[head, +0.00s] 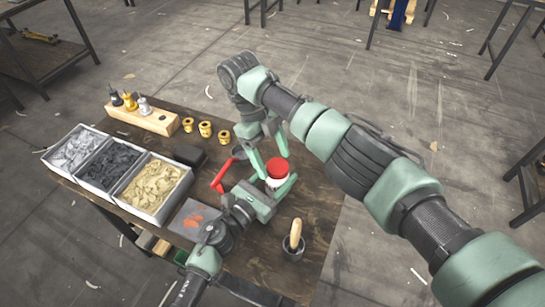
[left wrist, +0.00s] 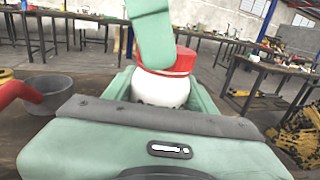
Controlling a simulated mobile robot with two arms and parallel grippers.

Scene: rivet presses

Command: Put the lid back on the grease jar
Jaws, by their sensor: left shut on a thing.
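The white grease jar (head: 272,183) stands upright between the fingers of my left gripper (head: 274,188), which is shut on it. The left wrist view also shows the jar's white body (left wrist: 162,90). The red lid (head: 277,168) sits at the jar's mouth; it also shows in the left wrist view (left wrist: 182,62). I cannot tell whether it is fully seated. My right gripper (head: 270,158) reaches down from above with its fingers at the lid, one crossing in front of it in the left wrist view. Whether they grip the lid is unclear.
A red handle (head: 221,176) and a grey bowl (head: 240,152) are left of the jar. A dark pot with a wooden handle (head: 295,233) stands in front. Three bins (head: 108,197), several yellow cups (head: 205,129) and a wooden bottle rack (head: 155,120) fill the left side.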

